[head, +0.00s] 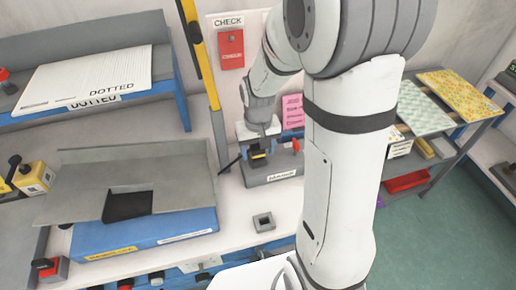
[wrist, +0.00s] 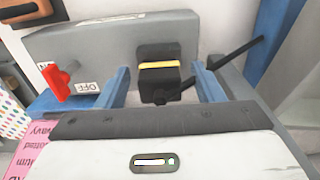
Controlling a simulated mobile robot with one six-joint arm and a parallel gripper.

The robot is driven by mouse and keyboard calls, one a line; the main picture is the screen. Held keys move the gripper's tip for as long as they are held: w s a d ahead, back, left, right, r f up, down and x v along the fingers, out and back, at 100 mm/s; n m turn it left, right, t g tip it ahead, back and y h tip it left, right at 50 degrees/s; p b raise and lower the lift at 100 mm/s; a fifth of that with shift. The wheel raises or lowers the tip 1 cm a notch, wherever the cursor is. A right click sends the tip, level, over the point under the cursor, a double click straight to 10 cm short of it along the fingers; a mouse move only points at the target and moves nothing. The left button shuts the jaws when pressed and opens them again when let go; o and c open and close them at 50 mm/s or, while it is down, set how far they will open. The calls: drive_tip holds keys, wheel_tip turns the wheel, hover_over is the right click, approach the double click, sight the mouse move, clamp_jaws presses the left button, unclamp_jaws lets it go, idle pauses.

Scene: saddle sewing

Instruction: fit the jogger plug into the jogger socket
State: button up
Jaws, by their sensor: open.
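A black plug-like piece with a yellow band (wrist: 159,84), which I take as the jogger plug, shows in the wrist view against a grey box (wrist: 85,48). The same box (head: 274,175) stands on the bench in the head view, with the black piece (head: 259,160) at it. I cannot tell whether the piece sits in a socket there; no socket opening shows. My gripper (wrist: 160,70) is open, with one blue finger on each side of the black piece and gaps visible between. In the head view my gripper (head: 259,144) is over the box.
A red switch (wrist: 62,82) marked OFF sticks out of the box. A black rod or cable (wrist: 235,52) runs off to the right. A small square grey holder (head: 263,222) stands on the bench in front. A blue-based machine (head: 145,236) is at left.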

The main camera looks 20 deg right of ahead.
wheel_tip(320, 180, up, 8)
drive_tip(key=shift+s+f, duration=0.1)
idle(0.5)
idle(0.4)
drive_tip(key=s+r+t, duration=0.3)
drive_tip(key=s+r, duration=0.3)
drive_tip(key=s, duration=0.7)
drive_tip(key=shift+s+d+r, duration=0.2)
drive_tip(key=shift+s+d, duration=0.2)
drive_tip(key=shift+d, duration=0.05)
